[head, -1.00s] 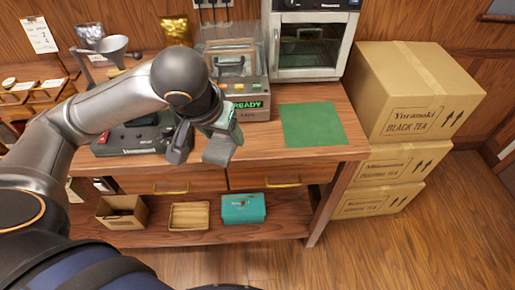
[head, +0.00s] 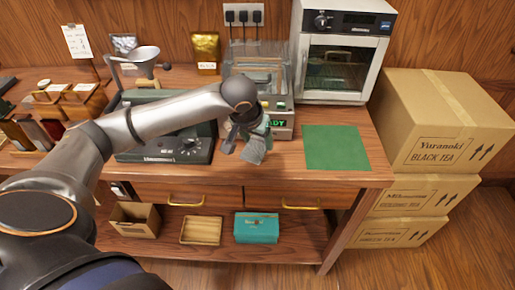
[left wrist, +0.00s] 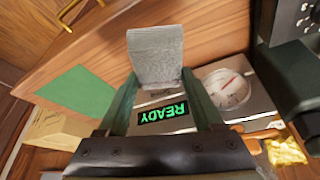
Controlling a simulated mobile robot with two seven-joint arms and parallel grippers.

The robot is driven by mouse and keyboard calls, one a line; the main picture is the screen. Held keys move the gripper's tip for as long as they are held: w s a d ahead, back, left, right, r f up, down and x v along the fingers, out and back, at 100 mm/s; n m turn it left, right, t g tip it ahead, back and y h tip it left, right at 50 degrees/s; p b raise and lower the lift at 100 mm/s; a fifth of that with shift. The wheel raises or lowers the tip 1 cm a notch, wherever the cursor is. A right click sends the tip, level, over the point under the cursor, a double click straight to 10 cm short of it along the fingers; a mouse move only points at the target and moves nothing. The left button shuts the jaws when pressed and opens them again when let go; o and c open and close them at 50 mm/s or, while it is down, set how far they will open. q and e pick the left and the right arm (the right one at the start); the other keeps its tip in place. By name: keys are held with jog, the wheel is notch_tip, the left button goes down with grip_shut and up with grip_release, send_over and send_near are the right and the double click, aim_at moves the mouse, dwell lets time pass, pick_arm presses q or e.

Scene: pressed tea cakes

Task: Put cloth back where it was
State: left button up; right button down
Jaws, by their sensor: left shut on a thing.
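My left gripper (head: 250,140) is shut on a folded grey cloth (left wrist: 155,55), which sits between its two fingertips in the left wrist view. In the head view the cloth (head: 256,151) hangs small and pale at the fingertips, above the worktop's front part. The gripper is just in front of the machine with the green READY display (head: 275,123). A flat green mat (head: 336,148) lies bare on the worktop to the right of the gripper. It also shows in the left wrist view (left wrist: 78,92). My right gripper is not in view.
A small oven (head: 342,60) stands behind the mat. A dark device (head: 165,148) stands left of the gripper, partly behind my arm. Stacked tea boxes (head: 440,125) stand right of the table. A teal box (head: 257,229) is on the lower shelf.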

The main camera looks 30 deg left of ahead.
aim_at(256, 146)
pick_arm(q)
jog(key=shift+f, duration=1.65)
jog(key=o, duration=1.2)
jog(key=shift+f, duration=0.15)
jog(key=p+v, duration=0.1)
jog(key=v, duration=1.1)
jog(key=shift+w+r, duration=0.1)
jog(key=shift+r, duration=0.15)
